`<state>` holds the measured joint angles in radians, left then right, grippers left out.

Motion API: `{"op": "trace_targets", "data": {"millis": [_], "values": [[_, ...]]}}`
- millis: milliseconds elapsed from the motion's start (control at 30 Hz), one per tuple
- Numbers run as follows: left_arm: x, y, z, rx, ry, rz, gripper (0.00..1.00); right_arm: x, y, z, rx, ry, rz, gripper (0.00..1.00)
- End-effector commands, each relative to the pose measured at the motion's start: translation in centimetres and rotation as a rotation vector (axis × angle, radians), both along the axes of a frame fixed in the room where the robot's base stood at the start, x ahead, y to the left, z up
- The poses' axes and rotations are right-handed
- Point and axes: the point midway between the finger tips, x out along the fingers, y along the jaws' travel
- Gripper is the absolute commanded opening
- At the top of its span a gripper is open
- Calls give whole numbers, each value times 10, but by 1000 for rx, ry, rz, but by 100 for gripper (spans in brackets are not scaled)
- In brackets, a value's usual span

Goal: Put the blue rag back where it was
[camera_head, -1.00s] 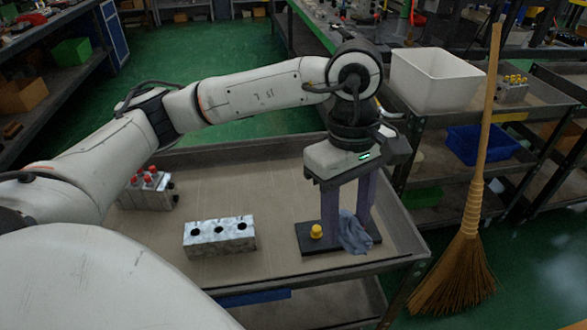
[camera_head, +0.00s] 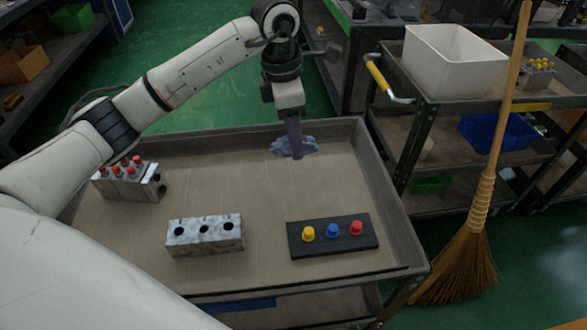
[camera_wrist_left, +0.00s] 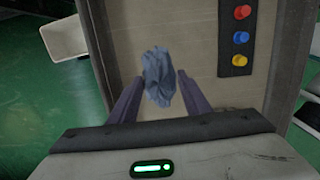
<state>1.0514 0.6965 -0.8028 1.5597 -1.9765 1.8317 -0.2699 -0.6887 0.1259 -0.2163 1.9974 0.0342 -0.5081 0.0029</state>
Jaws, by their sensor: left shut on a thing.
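The crumpled blue rag (camera_head: 290,146) is at the far side of the cart's tray top, near its back wall. My left gripper (camera_head: 296,154) points down and is shut on it. In the left wrist view the rag (camera_wrist_left: 160,77) sits between the two purple fingers (camera_wrist_left: 160,93). I cannot tell whether the rag touches the tray floor. A dark plate (camera_head: 365,237) with a yellow, a blue and a red knob lies uncovered at the tray's front right. My right gripper is not in view.
A metal block (camera_head: 205,236) with three dark holes is at the front middle of the tray (camera_head: 255,185). A block with red caps (camera_head: 128,180) is at the left. The tray has raised walls. A broom (camera_head: 480,200) leans beside a shelf cart with a white bin (camera_head: 453,62).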

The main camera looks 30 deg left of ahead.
Motion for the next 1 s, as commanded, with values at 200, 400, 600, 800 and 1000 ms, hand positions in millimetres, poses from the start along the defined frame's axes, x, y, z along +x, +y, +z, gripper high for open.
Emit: {"op": "trace_targets", "data": {"millis": [200, 400, 600, 800, 1000], "values": [[-1, 0, -41, -1, 3, 0, 26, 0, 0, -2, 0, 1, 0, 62], [-1, -1, -55, -2, 2, -2, 26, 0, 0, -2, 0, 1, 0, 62], [-1, -1, -83, -2, 1, -3, 26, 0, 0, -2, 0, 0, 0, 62], [0, -1, -85, -1, -2, -4, 26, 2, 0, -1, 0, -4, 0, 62], [0, -1, -90, 0, -1, -5, 26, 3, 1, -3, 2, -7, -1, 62]]}}
